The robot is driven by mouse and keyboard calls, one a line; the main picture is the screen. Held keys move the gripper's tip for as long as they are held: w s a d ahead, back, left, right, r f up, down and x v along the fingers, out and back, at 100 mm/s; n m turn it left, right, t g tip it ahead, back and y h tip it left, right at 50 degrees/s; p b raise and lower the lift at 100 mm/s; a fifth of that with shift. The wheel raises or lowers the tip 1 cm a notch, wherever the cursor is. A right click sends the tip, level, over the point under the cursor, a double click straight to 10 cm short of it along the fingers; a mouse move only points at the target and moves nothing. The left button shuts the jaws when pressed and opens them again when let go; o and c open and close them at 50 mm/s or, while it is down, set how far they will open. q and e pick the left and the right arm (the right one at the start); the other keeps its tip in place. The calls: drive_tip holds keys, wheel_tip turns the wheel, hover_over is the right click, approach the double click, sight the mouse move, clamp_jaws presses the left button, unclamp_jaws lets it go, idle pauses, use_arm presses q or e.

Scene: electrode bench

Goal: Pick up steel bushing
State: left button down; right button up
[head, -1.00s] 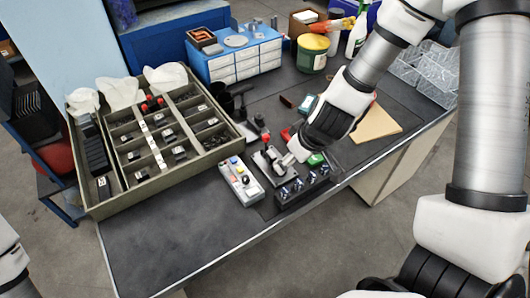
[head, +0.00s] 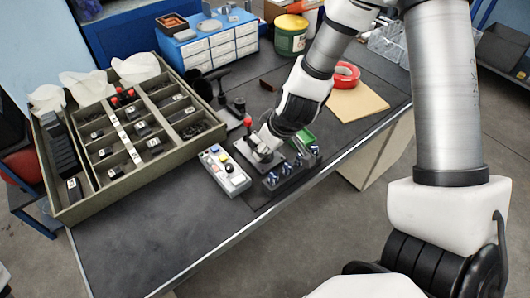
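My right gripper (head: 262,148) points down at a small dark fixture (head: 242,160) with grey metal parts in the middle of the bench. Its fingertips are light grey and blend with those parts, so I cannot tell whether they are open or shut, or touching anything. A black block (head: 289,181) holding several small shiny steel pieces stands just right of the fixture. I cannot single out the steel bushing; it may be hidden at the fingertips. My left gripper is not in view.
A grey control box (head: 224,171) with coloured buttons stands left of the fixture. A large divided tray (head: 74,212) fills the bench's left. A green box (head: 303,139), red tape roll (head: 346,73) and tan board (head: 357,103) lie behind. The front left bench top is clear.

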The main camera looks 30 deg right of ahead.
clamp_jaws()
wheel_tip(320, 180, up, 18)
drive_tip(key=p, duration=1.5)
drive_tip(key=shift+w, duration=0.1)
